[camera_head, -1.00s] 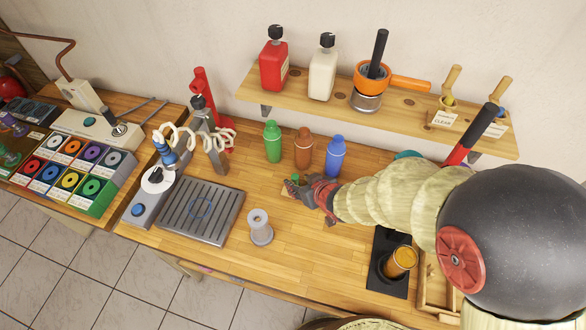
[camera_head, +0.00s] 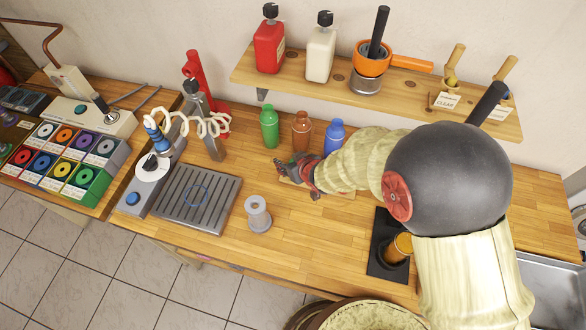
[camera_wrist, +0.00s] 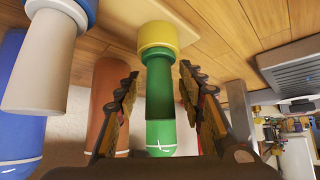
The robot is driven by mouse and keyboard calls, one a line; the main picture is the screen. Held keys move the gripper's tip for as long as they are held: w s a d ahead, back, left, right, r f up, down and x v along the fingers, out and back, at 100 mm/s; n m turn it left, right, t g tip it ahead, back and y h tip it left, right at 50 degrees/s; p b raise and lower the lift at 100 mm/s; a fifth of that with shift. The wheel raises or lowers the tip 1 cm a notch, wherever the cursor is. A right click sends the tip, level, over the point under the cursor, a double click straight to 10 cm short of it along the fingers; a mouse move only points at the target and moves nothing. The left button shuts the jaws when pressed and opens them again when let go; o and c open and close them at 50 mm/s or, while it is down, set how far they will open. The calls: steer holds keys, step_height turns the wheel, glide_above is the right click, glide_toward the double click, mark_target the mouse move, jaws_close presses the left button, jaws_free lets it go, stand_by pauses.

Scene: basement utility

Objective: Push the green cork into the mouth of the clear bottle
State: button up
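A green cylinder with a yellow end (camera_wrist: 157,75), which looks like the green cork, stands between the fingers of my gripper in the wrist view. My gripper (camera_wrist: 162,85) is open, with a gap showing on both sides of it. In the head view my gripper (camera_head: 300,180) is low over the worktop (camera_head: 320,240), in front of the coloured bottles, and hides the cork. A pale grey, spool-shaped vessel with an open top (camera_head: 258,213), probably the clear bottle, stands upright to the left of my gripper, apart from it.
Green (camera_head: 269,127), brown (camera_head: 302,132) and blue (camera_head: 334,136) bottles stand close behind my gripper. A blue-topped beige piece (camera_wrist: 45,60) is beside it in the wrist view. A ribbed grey plate (camera_head: 197,205) lies left, a shelf (camera_head: 300,75) hangs above.

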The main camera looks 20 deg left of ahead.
steer(key=shift+c, duration=0.3)
jaws_close()
stand_by(0.6)
